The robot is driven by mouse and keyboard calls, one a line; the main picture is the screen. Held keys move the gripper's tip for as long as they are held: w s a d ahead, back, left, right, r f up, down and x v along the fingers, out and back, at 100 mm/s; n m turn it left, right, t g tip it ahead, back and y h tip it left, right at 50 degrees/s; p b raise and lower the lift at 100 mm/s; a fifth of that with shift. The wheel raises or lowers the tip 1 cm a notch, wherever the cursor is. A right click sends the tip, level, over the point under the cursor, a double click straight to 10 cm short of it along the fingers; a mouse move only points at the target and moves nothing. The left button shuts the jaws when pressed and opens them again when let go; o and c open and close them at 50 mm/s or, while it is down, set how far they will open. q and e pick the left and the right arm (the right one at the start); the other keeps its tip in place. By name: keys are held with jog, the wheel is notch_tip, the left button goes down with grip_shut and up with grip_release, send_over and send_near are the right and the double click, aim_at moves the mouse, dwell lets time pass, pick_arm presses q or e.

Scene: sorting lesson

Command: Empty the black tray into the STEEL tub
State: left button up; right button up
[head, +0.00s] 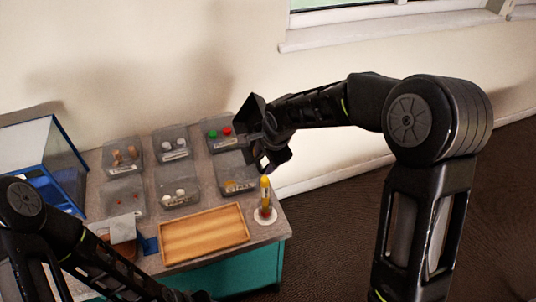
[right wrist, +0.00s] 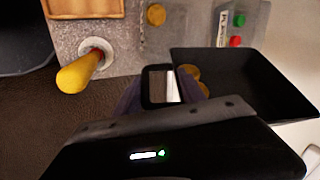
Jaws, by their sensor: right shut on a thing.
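My right gripper (head: 265,145) is shut on the black tray (head: 250,110) and holds it in the air at the right end of the table. In the right wrist view, the fingers (right wrist: 164,92) grip its handle. A few brass-coloured round pieces lie in the tray (right wrist: 250,75). A back tub (head: 174,153) and a front tub (head: 178,202) hold whitish-grey balls; I cannot tell which is STEEL. A front right tub (head: 236,170) holds brass-yellow pieces. My left gripper is outside the frames.
A tub (head: 211,146) with green and red pieces is nearest the black tray. A yellow-handled tool (head: 265,190) stands upright on a white disc at the table's right edge. A wooden tray (head: 204,234) lies in front. A blue-edged box (head: 65,165) stands at left.

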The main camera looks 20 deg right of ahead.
aim_at(258, 167)
jog(key=shift+a+f+h+b, duration=0.2)
jog(key=shift+a+h+b, duration=0.15)
jog(key=shift+a+h, duration=0.05)
jog(key=shift+a+h+b, duration=0.3)
jog(key=shift+h+b, duration=0.35)
jog(key=shift+h, duration=0.25)
jog(key=a+h+b, duration=0.2)
jog(key=h, duration=0.1)
jog(key=shift+f+m, duration=0.15)
jog(key=shift+m, duration=0.15)
jog(key=a+h+b, duration=0.1)
jog(key=h, duration=0.1)
jog(key=a+h+b, duration=0.1)
jog(key=a+h, duration=0.1)
jog(key=h, duration=0.1)
jog(key=shift+a+f+g+h, duration=0.15)
jog(key=shift+g+h, duration=0.15)
jog(key=shift+g, duration=0.1)
jog(key=shift+a+r+h, duration=0.15)
jog(key=shift+r+h, duration=0.15)
jog(key=shift+a+p, duration=0.1)
jog(key=shift+p, duration=1)
jog(key=shift+a+f+h+p, duration=0.1)
jog(key=shift+a+h+p, duration=0.1)
jog(key=shift+h+p, duration=0.45)
